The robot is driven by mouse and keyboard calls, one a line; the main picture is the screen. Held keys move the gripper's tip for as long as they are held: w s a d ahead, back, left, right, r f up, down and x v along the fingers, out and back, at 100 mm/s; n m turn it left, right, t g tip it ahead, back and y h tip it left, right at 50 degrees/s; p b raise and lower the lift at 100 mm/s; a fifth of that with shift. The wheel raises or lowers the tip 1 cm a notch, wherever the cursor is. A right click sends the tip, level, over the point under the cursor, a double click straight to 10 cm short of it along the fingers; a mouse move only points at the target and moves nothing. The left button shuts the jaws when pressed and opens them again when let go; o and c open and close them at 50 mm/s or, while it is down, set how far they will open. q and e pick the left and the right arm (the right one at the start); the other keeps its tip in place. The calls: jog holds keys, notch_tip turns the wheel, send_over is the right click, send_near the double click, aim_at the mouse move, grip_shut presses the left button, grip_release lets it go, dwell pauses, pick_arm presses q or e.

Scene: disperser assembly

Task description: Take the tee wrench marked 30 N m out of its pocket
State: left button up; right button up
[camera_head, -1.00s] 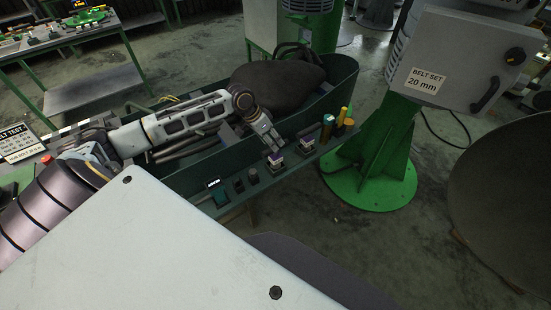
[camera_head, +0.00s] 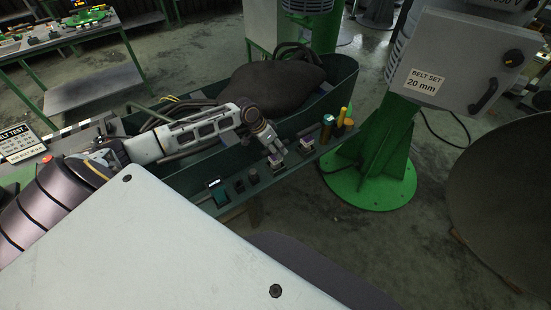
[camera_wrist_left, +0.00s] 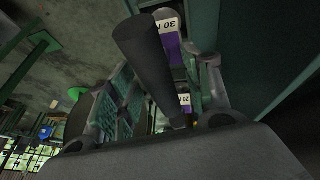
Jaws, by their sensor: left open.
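My left gripper (camera_head: 275,150) is at the tool rail on the near side of the green bin. It is open, and its fingers show on both sides in the left wrist view (camera_wrist_left: 160,88). A dark cylinder (camera_wrist_left: 142,50), seemingly a wrench handle, lies between the fingers in that view, with no clear grip on it. Behind it a purple and white label reading 30 N (camera_wrist_left: 168,27) shows upside down. A smaller label reading 20 N (camera_wrist_left: 184,99) shows lower. In the head view the rail's purple-marked holders are too small to read. My right gripper is not in view.
The rail also holds yellow-topped tools (camera_head: 342,122), a green cylinder (camera_head: 327,125) and dark pieces (camera_head: 239,186). The green bin (camera_head: 345,85) holds a dark sack (camera_head: 272,85) and hoses. A green pedestal (camera_head: 380,150) stands to the right.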

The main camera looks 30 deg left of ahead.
pick_arm(q)
grip_shut()
jog(key=shift+r, duration=0.1)
dwell(0.4)
jog(key=shift+r+b, duration=0.35)
jog(key=shift+r, duration=4.65)
